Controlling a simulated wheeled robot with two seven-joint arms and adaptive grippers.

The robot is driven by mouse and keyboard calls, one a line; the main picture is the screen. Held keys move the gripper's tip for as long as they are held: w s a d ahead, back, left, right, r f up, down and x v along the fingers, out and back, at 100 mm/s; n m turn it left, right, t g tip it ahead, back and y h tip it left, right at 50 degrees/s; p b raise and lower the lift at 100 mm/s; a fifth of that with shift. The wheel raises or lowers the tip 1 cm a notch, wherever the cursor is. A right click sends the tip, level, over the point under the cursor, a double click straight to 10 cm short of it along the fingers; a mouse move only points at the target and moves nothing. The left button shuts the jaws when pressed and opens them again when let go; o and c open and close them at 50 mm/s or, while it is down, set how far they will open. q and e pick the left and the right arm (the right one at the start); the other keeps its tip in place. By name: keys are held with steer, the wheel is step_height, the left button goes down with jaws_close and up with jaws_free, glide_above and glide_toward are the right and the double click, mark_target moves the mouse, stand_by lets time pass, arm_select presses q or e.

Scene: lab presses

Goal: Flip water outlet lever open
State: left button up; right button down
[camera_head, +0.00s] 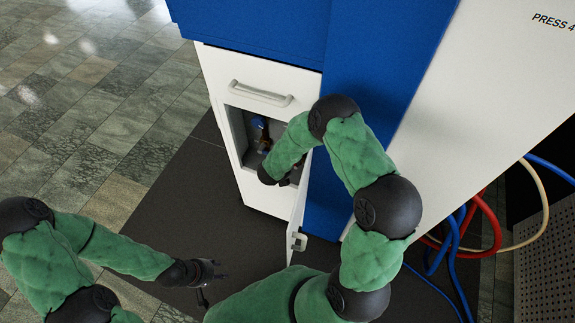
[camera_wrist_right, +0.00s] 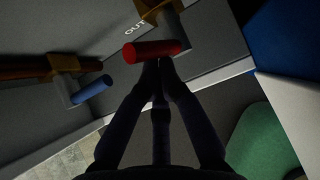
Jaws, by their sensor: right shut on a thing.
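In the right wrist view, the red lever handle (camera_wrist_right: 152,51) sits on a brass valve beside the letters "OUT". My right gripper (camera_wrist_right: 160,68) is shut on the red handle, its fingertips close together at the handle's lower edge. A blue lever handle (camera_wrist_right: 92,89) is on another brass valve to the left. My left gripper (camera_head: 213,283) is open and empty above the dark floor mat.
The compartment's white door (camera_head: 298,215) hangs open beside my right arm. A closed drawer with a handle (camera_head: 260,94) is above. Red, blue and cream hoses (camera_head: 492,225) run at the right. The floor (camera_head: 100,110) at the left is clear.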

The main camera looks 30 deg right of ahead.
steer(key=shift+d+r, duration=0.15)
steer(key=shift+d, duration=0.1)
steer(key=v, duration=1.2)
steer(key=shift+a, duration=0.3)
steer(key=shift+f, duration=0.2)
